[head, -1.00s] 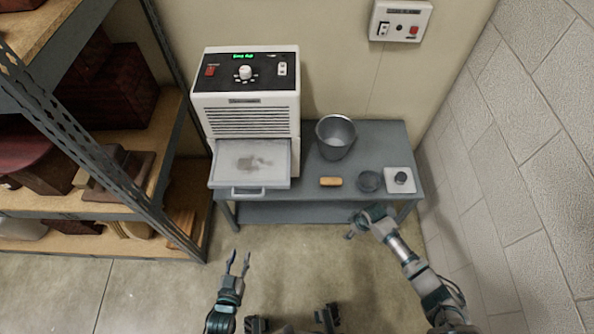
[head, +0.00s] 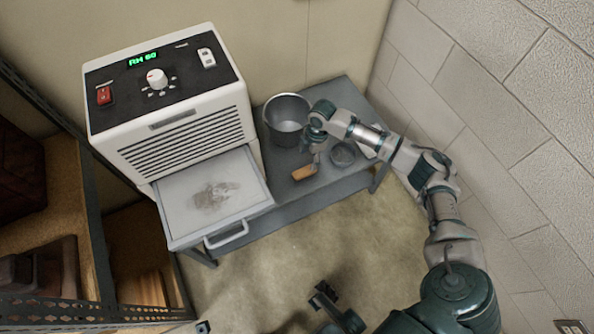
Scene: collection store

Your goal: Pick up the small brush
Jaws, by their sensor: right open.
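The small brush (head: 303,173), a short tan block-like piece, lies on the grey bench near its front edge. My right gripper (head: 316,158) is open and points down just above and beside the brush's right end. The picture is too small to tell whether the fingers touch the brush. The brush's right end is partly covered by the gripper.
A grey metal bucket (head: 286,118) stands behind the brush. A dark round dish (head: 342,154) sits to its right. A white machine (head: 180,120) with an open tray (head: 178,221) fills the left. A shelf rack (head: 75,205) stands farther left, a block wall (head: 500,110) right.

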